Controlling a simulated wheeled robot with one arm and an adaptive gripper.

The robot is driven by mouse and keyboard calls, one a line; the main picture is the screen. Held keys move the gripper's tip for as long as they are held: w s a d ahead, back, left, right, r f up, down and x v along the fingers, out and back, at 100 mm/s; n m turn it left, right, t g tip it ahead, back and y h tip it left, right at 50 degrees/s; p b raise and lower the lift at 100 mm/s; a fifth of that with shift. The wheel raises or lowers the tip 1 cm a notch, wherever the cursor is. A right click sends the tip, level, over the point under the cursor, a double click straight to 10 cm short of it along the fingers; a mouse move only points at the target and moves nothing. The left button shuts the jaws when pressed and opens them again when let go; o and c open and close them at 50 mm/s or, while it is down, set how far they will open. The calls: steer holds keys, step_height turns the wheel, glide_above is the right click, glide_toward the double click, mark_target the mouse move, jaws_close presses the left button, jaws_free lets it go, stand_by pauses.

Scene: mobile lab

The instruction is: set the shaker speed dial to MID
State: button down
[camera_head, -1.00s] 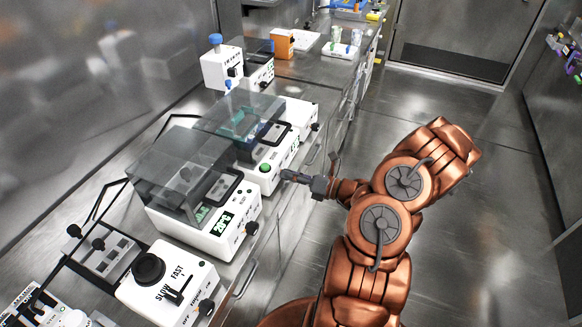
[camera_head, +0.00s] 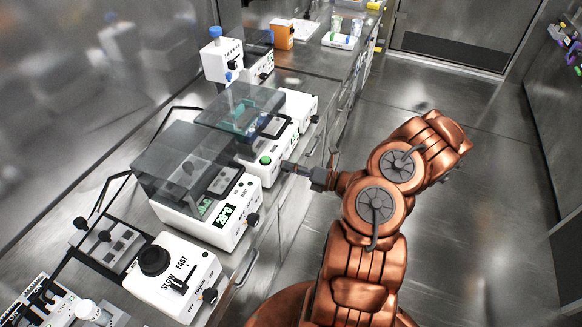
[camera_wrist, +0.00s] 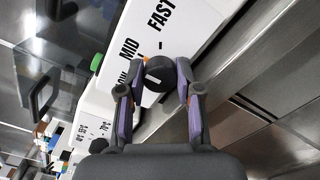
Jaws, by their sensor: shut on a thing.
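The shaker (camera_head: 262,178) is a white unit with a green button on its front edge, and its front panel (camera_wrist: 186,22) fills the upper wrist view. The panel reads FAST, MID and a partly hidden SLOW. The black round speed dial (camera_wrist: 159,74) sits between the two fingers of my gripper (camera_wrist: 157,82). The fingers are shut on it from either side. A short white line shows on the dial face, but its exact setting I cannot tell. In the head view my gripper (camera_head: 286,166) reaches the shaker's front, and the dial is hidden there.
A white unit with a dark clear lid and a lit display (camera_head: 226,216) stands nearer on the bench. The grey floor (camera_head: 440,200) to the right is clear.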

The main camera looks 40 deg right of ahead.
steer(key=c, duration=0.8)
jaws_free()
steer(key=shift+o, duration=0.2)
steer(key=v, duration=1.2)
